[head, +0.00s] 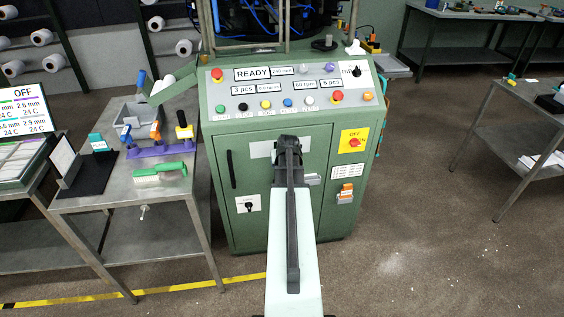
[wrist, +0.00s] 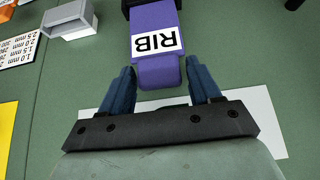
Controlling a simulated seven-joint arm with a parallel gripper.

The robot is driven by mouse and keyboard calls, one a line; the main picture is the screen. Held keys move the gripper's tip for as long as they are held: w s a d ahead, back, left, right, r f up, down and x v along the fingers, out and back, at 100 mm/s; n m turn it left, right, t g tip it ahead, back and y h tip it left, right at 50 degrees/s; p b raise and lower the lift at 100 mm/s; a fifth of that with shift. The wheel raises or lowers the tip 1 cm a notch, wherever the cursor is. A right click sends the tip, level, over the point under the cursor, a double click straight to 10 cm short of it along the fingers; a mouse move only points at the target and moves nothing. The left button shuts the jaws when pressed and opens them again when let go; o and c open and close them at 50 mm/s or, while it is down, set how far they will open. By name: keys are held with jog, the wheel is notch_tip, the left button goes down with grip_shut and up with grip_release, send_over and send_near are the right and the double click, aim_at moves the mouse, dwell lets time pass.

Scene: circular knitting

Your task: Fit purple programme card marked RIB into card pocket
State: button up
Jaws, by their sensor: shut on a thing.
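The purple programme card marked RIB (wrist: 158,70) is in the wrist view, its lettering upside down. My gripper (wrist: 160,78) is shut on the near end of the card, with one blue finger at each side. The card's far end meets a dark holder (wrist: 127,7) at the top edge of the wrist view, which looks like the card pocket. The frame cuts this off, so I cannot tell how deep the card sits. In the head view my arm hides the card, the pocket and my fingertips in front of the green cabinet (head: 250,222).
A grey box-shaped fitting (wrist: 68,20) sticks out beside the card; it also shows in the head view (head: 312,179). A white plate (wrist: 262,118) lies behind my gripper. A black door handle (head: 231,169) and a yellow switch plate (head: 345,134) flank the area. A metal table (head: 120,190) stands left.

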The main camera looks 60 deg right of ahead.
jog(key=shift+f, duration=1.45)
jog(key=o, duration=1.1)
jog(key=v, duration=1.4)
jog(key=shift+f, duration=0.1)
